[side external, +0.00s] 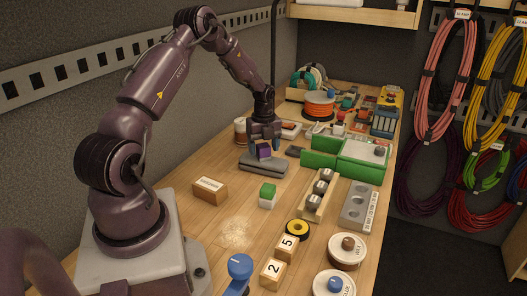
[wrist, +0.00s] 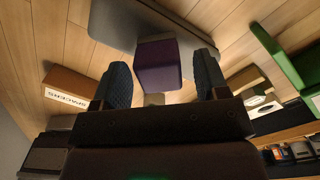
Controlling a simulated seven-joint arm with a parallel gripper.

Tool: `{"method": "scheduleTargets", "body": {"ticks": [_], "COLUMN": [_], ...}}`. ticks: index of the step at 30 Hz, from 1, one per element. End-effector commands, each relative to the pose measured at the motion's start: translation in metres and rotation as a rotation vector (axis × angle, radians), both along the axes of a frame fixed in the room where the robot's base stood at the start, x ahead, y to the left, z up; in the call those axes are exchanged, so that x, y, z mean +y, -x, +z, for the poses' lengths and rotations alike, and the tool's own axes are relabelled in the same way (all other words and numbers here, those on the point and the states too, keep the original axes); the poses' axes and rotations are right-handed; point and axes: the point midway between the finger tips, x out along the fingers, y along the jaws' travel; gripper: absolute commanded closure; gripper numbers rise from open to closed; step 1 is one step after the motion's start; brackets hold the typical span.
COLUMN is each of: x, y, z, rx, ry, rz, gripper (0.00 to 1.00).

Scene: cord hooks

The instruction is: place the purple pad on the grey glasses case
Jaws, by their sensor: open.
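The purple pad (side external: 264,152) is a small block sitting on top of the long grey glasses case (side external: 262,166). In the wrist view the purple pad (wrist: 158,65) shows between my fingers, with the grey case (wrist: 165,18) behind it. My gripper (side external: 264,142) is over the case, right at the pad. Its two blue-grey fingertips (wrist: 163,75) are apart, with a gap on each side of the pad, so it is open and not holding it. The pad's underside and its contact with the case are hidden.
A labelled wooden block (side external: 210,190) stands in front of the case, and a green-and-white block (side external: 268,195) is nearby. A green box (side external: 355,165) and a rack with several knobs (side external: 320,190) stand to the right. Bare table (side external: 235,230) lies in front.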

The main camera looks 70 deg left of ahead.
Motion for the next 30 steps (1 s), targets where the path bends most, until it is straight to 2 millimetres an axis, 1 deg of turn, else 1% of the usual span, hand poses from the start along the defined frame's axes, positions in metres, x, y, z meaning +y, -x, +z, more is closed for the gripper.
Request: {"method": "scheduleTargets", "body": {"ticks": [1, 9, 12, 17, 20, 23, 24, 26, 27, 29, 30], "x": [0.001, 0.0, 0.0, 0.0, -0.01, -0.037, -0.053, -0.081, -0.101, -0.131, -0.151], "y": [0.0, 0.0, 0.0, 0.0, -0.003, -0.01, -0.012, -0.013, -0.011, -0.004, 0.002], "z": [0.012, 0.07, 0.086, 0.102, 0.116, 0.145, 0.16, 0.185, 0.201, 0.223, 0.236], "rx": [-0.004, -0.003, -0.002, -0.002, -0.005, -0.024, -0.038, -0.067, -0.092, -0.133, -0.165], "ry": [-0.003, -0.002, -0.002, -0.001, -0.013, -0.046, -0.063, -0.087, -0.099, -0.107, -0.108], "rz": [0.001, 0.0, 0.001, 0.002, 0.025, 0.108, 0.162, 0.257, 0.327, 0.441, 0.519], "gripper": [0.32, 0.32, 0.32, 0.32, 0.32, 0.32, 0.32, 0.32, 0.32, 0.32, 0.32]}}
